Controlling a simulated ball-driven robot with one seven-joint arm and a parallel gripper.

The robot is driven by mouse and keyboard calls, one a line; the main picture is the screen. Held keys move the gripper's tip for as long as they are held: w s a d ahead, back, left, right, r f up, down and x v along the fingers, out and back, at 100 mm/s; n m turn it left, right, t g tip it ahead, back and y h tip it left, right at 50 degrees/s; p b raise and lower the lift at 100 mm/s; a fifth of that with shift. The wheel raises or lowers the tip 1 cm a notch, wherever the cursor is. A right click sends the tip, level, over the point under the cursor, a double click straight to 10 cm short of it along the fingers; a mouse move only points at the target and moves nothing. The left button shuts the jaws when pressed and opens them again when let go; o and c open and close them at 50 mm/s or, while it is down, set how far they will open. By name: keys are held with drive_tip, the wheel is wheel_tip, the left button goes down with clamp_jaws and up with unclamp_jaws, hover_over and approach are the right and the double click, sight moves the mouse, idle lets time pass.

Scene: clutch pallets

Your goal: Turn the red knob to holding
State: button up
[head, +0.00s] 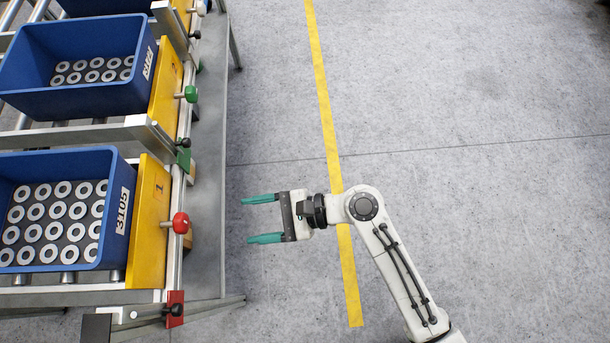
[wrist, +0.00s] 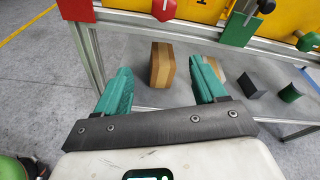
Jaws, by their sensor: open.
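The red knob (head: 181,223) sticks out to the right of the yellow plate (head: 150,225) marked 1, beside the front blue crate. It also shows at the top edge of the wrist view (wrist: 163,8), partly cut off. My gripper (head: 246,220) is open and empty, with its teal fingers pointing left at the knob. A clear gap lies between the fingertips and the knob. In the wrist view my gripper (wrist: 160,72) has its fingers spread below the knob in the picture. I cannot read any holding mark.
A red block (head: 175,308) and a green block (head: 184,160) sit on the rail. A green knob (head: 190,94) is farther back. Blue crates (head: 122,225) hold metal rings. A wooden block (wrist: 161,65) stands on the grey shelf (head: 208,190). Floor to the right is free.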

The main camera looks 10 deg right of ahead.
drive_tip(key=s+d+f+n+h+p, duration=0.2)
drive_tip(key=d+n+h, duration=0.5)
drive_tip(key=d, duration=0.8)
drive_tip(key=shift+f+n+t, duration=0.4)
drive_tip(key=shift+f+n, duration=0.2)
drive_tip(key=shift+f, duration=0.1)
